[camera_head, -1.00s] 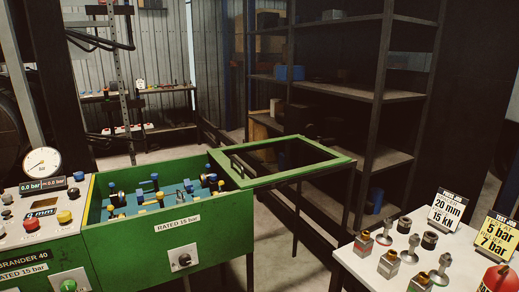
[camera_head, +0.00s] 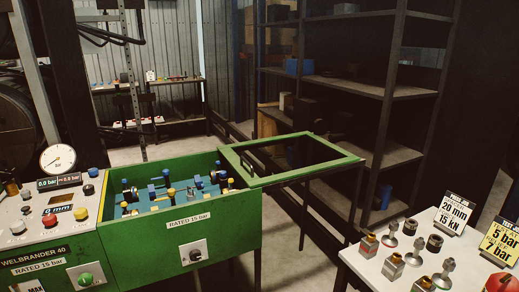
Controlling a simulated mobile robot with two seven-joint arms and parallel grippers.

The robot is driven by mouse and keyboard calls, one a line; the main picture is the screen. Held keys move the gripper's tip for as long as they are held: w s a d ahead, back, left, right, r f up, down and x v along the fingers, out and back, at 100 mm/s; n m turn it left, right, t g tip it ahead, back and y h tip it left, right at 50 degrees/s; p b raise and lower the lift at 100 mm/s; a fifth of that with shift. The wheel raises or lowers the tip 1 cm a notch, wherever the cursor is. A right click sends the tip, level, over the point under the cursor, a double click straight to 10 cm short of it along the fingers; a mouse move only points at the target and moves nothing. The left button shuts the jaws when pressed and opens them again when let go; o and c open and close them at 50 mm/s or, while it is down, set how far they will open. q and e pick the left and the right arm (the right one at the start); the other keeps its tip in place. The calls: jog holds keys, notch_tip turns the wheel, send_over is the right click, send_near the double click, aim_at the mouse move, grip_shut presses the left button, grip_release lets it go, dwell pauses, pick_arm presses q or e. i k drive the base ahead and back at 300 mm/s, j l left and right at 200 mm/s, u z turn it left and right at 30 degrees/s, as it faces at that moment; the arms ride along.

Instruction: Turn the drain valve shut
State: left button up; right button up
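A black rotary knob (camera_head: 195,255) sits on a white plate on the front of the green tank (camera_head: 225,240), below a "RATED 15 bar" label. A green knob (camera_head: 86,279) sits on a pale plate on the panel to its left. No label I can read marks either one as the drain valve, and I cannot tell their turn positions. Blue and yellow fittings (camera_head: 160,194) stand inside the open tank. Neither of my grippers is in view.
The tank's green framed lid (camera_head: 342,160) is folded open to the right. A control panel (camera_head: 45,215) with buttons and a round gauge (camera_head: 57,158) is at left. A white table (camera_head: 365,262) with metal fittings and signs stands at right. Bare floor lies between.

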aim_at(196, 255)
jog(key=u, duration=0.8)
jog(key=i+j+z, duration=0.15)
jog(key=j, duration=0.25)
jog(key=i+j+z, duration=0.15)
jog(key=j, duration=0.2)
jog(key=k, duration=0.05)
